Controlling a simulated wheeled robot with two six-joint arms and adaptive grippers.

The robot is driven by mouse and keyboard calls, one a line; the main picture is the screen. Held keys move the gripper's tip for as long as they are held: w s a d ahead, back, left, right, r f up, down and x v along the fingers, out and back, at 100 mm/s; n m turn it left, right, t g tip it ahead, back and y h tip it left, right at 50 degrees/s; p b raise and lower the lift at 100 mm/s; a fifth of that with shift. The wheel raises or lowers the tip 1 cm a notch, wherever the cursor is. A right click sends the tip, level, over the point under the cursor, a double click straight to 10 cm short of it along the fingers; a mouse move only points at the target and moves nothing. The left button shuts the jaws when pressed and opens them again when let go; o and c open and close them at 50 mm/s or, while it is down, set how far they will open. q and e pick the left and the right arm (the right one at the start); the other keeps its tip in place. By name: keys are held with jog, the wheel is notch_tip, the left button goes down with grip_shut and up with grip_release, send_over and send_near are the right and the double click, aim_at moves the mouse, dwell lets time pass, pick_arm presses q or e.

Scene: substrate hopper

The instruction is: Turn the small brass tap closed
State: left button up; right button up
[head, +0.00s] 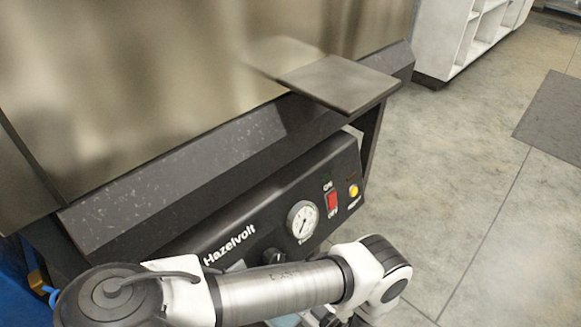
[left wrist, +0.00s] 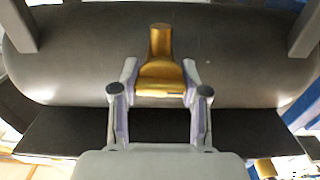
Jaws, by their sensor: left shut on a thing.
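A small brass tap (left wrist: 160,45) shows in the left wrist view, in front of a dark grey rounded body. Its upright narrow part points up in the picture and its wider part sits lower, between the fingers. My left gripper (left wrist: 159,76) is shut on the tap, with one finger on each side of it. In the head view my left arm reaches across the bottom, and its gripper is mostly cut off at the lower edge. The tap cannot be made out there. My right gripper is in neither view.
A black control panel (head: 262,222) with a gauge (head: 302,220), a red switch (head: 332,202) and a yellow button (head: 353,190) stands just behind my left arm. A metal shelf plate (head: 340,84) juts out above it. Open floor (head: 470,180) lies to the right.

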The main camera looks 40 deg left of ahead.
pick_arm(q)
jog(key=m, duration=0.2)
jog(key=shift+m, duration=0.3)
jog(key=o, duration=1.2)
jog(key=shift+a, duration=0.1)
jog(key=shift+c, duration=0.2)
